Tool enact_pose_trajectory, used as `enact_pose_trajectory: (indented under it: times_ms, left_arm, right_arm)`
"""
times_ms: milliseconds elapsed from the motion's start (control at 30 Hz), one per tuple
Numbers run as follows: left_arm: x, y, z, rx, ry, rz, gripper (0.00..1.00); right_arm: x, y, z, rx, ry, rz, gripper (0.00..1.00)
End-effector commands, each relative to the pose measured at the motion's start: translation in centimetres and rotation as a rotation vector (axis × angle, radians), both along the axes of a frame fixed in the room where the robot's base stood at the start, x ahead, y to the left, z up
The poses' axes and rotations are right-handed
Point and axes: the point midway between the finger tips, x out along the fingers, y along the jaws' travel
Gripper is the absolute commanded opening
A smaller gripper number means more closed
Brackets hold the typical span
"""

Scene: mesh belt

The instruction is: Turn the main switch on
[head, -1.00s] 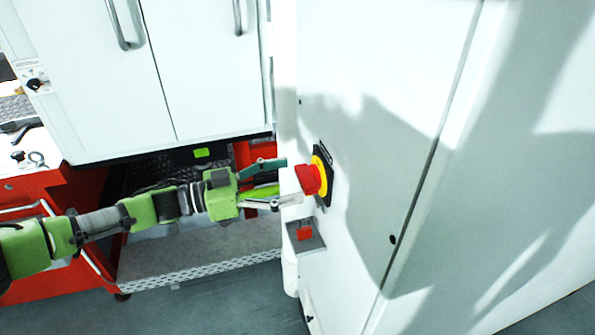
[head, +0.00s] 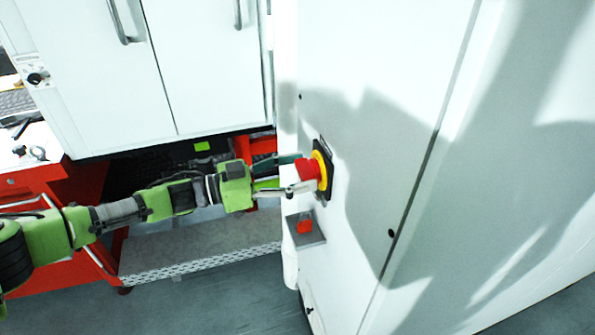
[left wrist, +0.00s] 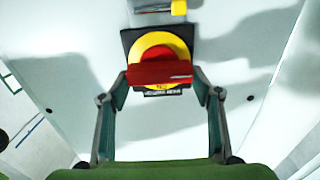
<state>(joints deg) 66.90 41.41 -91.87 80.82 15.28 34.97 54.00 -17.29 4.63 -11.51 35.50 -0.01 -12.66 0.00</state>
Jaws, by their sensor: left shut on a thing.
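The main switch (head: 310,170) is a red handle on a yellow disc with a black square plate, mounted on the white cabinet face. In the left wrist view the red handle (left wrist: 160,73) lies level across the yellow disc. My left gripper (head: 297,176) reaches in from the left and is shut on the red handle. In the left wrist view its two fingers (left wrist: 161,88) sit at the left and right ends of the handle. The lower part of the switch is partly hidden by a finger in the head view. My right gripper is not in view.
A small grey bracket with a red part (head: 305,228) sticks out of the cabinet just below the switch. A red tool cart (head: 50,185) and a white double-door cabinet (head: 150,70) stand at the left. Open floor (head: 210,305) lies below.

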Motion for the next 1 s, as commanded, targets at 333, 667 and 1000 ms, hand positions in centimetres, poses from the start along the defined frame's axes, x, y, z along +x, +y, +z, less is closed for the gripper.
enact_pose_trajectory:
  times_ms: [333, 667, 1000]
  left_arm:
    - [-0.1, 0.0, -0.2, 0.049, -0.151, 0.0, 0.37]
    - [-0.4, -0.1, -0.3, 0.142, -0.438, -0.001, 0.37]
    - [-0.6, -0.2, -0.5, 0.242, -0.747, 0.0, 0.37]
  right_arm:
    - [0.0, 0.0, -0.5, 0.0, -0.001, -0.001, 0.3]
    - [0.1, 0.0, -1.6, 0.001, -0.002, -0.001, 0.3]
    - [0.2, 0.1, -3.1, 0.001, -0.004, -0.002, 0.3]
